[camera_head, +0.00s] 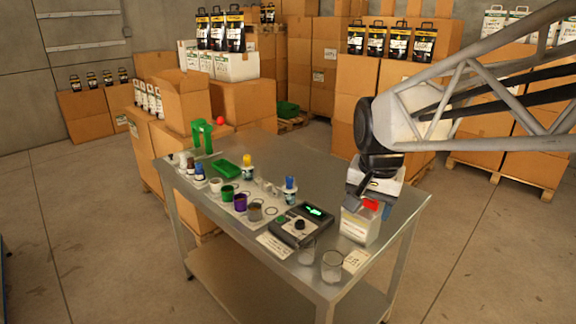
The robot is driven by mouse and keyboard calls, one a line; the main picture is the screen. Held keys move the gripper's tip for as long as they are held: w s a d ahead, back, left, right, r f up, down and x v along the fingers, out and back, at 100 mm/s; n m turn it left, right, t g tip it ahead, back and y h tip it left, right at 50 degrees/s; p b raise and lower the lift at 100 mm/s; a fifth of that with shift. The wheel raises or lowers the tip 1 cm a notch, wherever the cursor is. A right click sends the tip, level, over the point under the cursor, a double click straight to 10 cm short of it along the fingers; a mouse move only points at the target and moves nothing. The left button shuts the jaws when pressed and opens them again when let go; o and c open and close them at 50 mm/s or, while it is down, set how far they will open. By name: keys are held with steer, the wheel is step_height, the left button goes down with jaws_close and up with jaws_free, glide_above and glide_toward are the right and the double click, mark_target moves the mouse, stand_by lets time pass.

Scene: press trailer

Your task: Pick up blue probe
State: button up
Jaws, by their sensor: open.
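A blue-topped upright item (290,184), which looks like the blue probe, stands on the metal table (325,170), just behind a dark meter with a lit green display (302,225). A similar yellow-topped item (248,160) stands farther left. A smaller blue-topped item (199,170) stands near the far left end; I cannot tell what it is. My gripper (374,206) points down at the right end of the table, apart from the blue probe and to its right. It is open. A red part shows between or just behind its fingers, and its fingertips are partly unclear.
A pale labelled box (360,225) stands below my gripper. Clear beakers (332,265) are at the front edge. Several small cups, including a purple one (240,202), line the front left. A green tray (226,169) and green stand (202,138) are behind them. The table's back middle is clear.

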steer(key=w+a+m, duration=0.3)
steer(key=w, duration=0.8)
steer(key=m+g, duration=0.2)
steer(key=m, duration=0.8)
glide_above(289, 177)
steer(key=f, duration=1.3)
steer(key=shift+s+d+f, duration=0.15)
steer(key=shift+s+f, duration=0.05)
steer(key=shift+f, duration=0.1)
steer(key=shift+w+a+f, duration=0.2)
steer(key=shift+w, duration=0.05)
steer(key=shift+f, duration=1.3)
steer(key=shift+f, duration=0.1)
